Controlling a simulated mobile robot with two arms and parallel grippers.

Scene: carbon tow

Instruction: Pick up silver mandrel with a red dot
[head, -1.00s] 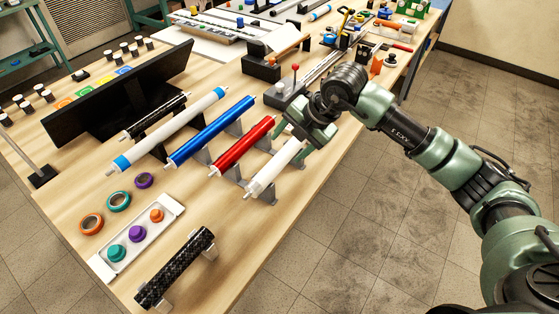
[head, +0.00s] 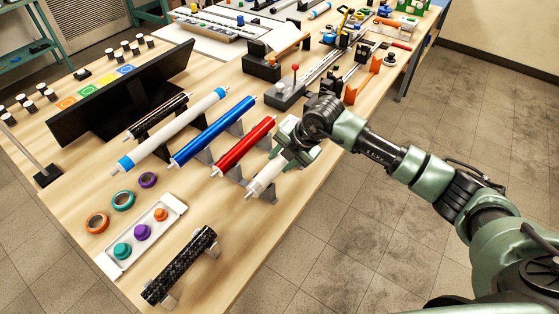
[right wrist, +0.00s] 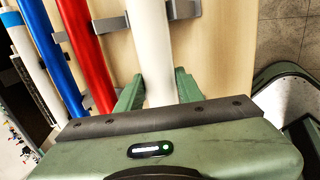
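A silver-white mandrel (head: 266,180) lies on grey stands at the right end of a row of rollers. No red dot on it can be made out. My right gripper (head: 290,152) is over its far part in the head view. In the right wrist view the mandrel (right wrist: 150,45) runs between the two green fingers (right wrist: 160,90), one on each side. The fingers look open around it; whether they touch it is hard to tell. My left gripper is not in view.
A red roller (head: 245,146), a blue roller (head: 213,131) and a white roller with blue ends (head: 172,130) lie left of the mandrel. A black carbon tube (head: 180,264) lies near the front edge. A tray (head: 118,262) holds coloured knobs.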

